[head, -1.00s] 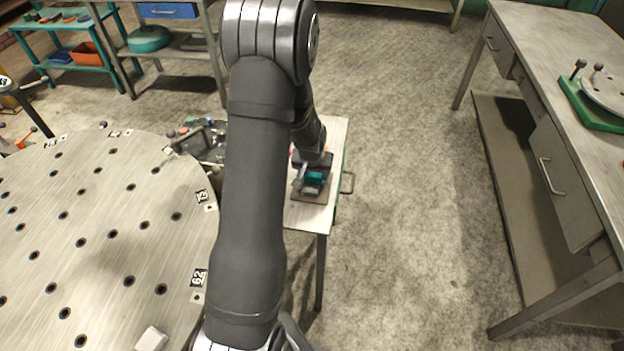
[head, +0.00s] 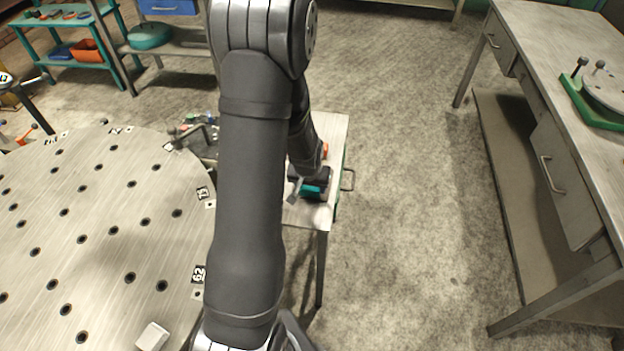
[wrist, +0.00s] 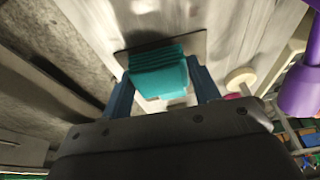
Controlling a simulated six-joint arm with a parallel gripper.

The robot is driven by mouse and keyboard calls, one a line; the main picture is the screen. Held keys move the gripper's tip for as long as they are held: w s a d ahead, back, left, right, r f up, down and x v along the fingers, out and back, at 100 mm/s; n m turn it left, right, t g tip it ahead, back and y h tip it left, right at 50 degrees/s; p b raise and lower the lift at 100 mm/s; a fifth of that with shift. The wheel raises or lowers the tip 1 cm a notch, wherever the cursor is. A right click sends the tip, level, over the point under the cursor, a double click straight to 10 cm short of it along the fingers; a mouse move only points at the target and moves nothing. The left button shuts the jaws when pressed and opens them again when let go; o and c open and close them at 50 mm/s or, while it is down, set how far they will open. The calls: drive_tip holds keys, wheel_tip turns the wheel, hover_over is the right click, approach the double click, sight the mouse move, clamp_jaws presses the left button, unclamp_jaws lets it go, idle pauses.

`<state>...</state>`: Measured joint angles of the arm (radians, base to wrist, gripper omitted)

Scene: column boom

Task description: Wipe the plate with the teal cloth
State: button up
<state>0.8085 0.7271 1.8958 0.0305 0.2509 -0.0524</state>
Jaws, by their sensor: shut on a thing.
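My gripper (wrist: 162,88) is shut on the teal cloth (wrist: 158,72), a folded pad between its two blue fingers. In the head view the teal cloth (head: 312,190) shows just below my gripper (head: 310,180), over the near part of the small bench. A thin, dark-edged flat plate (wrist: 193,45) lies on the bench top beyond and beneath the cloth in the wrist view. The cloth and fingers hide much of it. I cannot tell whether the cloth touches the plate.
The small bench (head: 333,130) has a narrow pale top. An orange item (head: 325,150) stands behind the gripper. A purple object (wrist: 300,90) and a cream disc (wrist: 240,79) are at the right in the wrist view. A large round perforated table (head: 100,220) stands left.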

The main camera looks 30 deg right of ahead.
drive_tip(key=shift+d+r, duration=0.1)
drive_tip(key=shift+r, duration=3.9)
drive_tip(key=shift+w, duration=0.1)
drive_tip(key=w+a+r+n+y, duration=0.1)
drive_tip(key=w+a+n, duration=0.3)
drive_tip(key=w+a, duration=0.65)
drive_tip(key=w+a+f+n, duration=0.1)
drive_tip(key=a+f, duration=0.1)
drive_tip(key=a, duration=0.6)
drive_tip(key=w+a+f+n, duration=0.2)
drive_tip(key=a+f, duration=0.1)
drive_tip(key=a, duration=0.5)
drive_tip(key=w+a+f+n+t+y, duration=0.1)
drive_tip(key=a+f+n, duration=0.1)
drive_tip(key=a, duration=0.6)
drive_tip(key=shift+w+a+f, duration=0.25)
drive_tip(key=shift+a+f, duration=0.05)
drive_tip(key=shift+f, duration=0.3)
